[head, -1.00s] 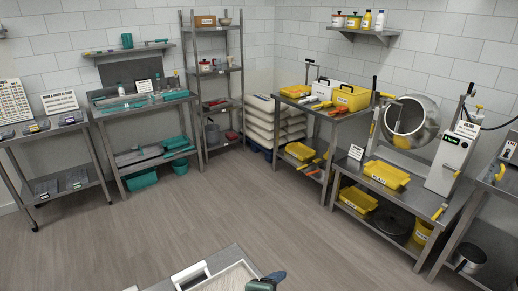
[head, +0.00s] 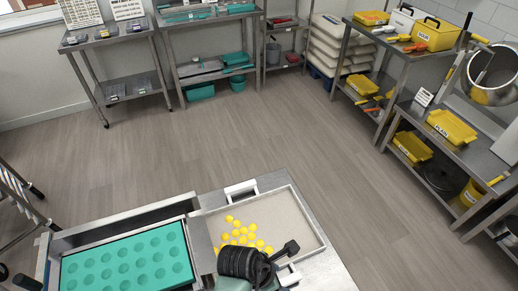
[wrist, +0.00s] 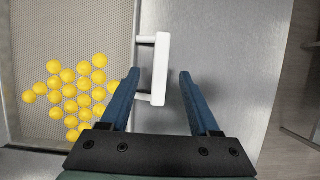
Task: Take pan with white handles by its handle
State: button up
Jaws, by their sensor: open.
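The pan with white handles (head: 290,208) is a shallow, pale mesh-bottomed tray on a steel surface. Several yellow balls (head: 240,235) lie in it. One white handle (head: 241,188) is on its far side; the other (head: 289,275) is on the near side, partly covered by my gripper (head: 284,257). In the wrist view, my gripper (wrist: 160,74) is open, its blue fingers on either side of the white handle's bar (wrist: 161,60). The left fingertip overlaps the gap between bar and pan (wrist: 105,25). I cannot tell the height between fingers and handle.
A teal mould (head: 128,262) with round hollows sits in a steel frame left of the pan. Bare steel (head: 325,265) lies to the right of the pan. Shelved tables (head: 468,152) with yellow bins stand at the right. The floor (head: 300,140) beyond is clear.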

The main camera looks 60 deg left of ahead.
aim_at(283, 281)
jog(key=shift+s+p+x, duration=0.1)
jog(key=shift+p+x, duration=0.1)
jog(key=shift+x, duration=1.1)
jog(key=shift+s+p+x, duration=0.15)
jog(key=shift+p+x, duration=0.05)
jog(key=shift+x, duration=1.05)
jog(key=shift+f, duration=0.1)
grip_shut()
